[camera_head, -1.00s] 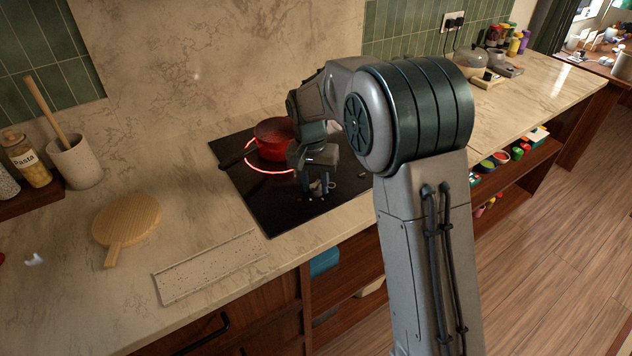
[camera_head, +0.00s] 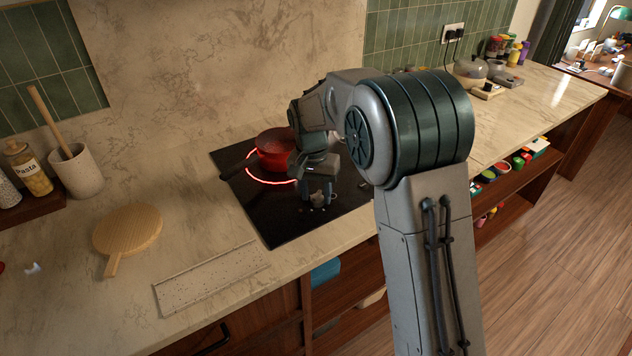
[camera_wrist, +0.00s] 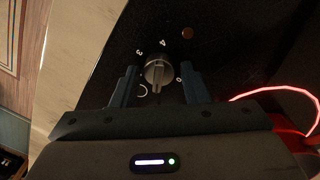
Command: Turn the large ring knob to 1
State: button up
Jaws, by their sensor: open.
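A round grey knob (camera_wrist: 158,70) with a raised grip bar stands on the black cooktop (camera_head: 262,212) near its front. In the wrist view, printed marks 4, 3 and 0 show around it. A pale curved mark below it is partly unclear. My gripper (camera_wrist: 159,86) is open, with one finger on each side of the knob; I cannot tell whether either finger touches it. I cannot read with certainty which mark the knob points to. In the head view, my gripper (camera_head: 318,192) is low over the cooktop's front part and partly hides the controls.
A red pot (camera_head: 273,146) with a dark handle stands on a glowing red cooking ring (camera_head: 262,181), just behind my gripper. A speckled rectangular board (camera_head: 210,278) and a round wooden board (camera_head: 127,228) lie on the counter to the left.

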aim_at(312, 196)
notch_tip(312, 196, up, 14)
jog(key=a, duration=0.1)
jog(key=shift+f, duration=0.15)
jog(key=shift+w, duration=0.1)
jog(key=s+d+r+n+t, duration=0.1)
jog(key=s+d, duration=1)
jog(key=s, duration=0.1)
jog(key=s+d+f+n+t, duration=0.1)
jog(key=s+d+f, duration=0.2)
jog(key=s, duration=0.4)
jog(key=s+d+f+n+t, duration=0.1)
jog(key=s+d+f, duration=0.2)
jog(key=s, duration=0.4)
jog(key=shift+d+f+y, duration=0.25)
jog(key=shift+f+y, duration=0.05)
jog(key=shift+y, duration=0.1)
jog(key=shift+c, duration=0.5)
jog(key=shift+a, duration=0.1)
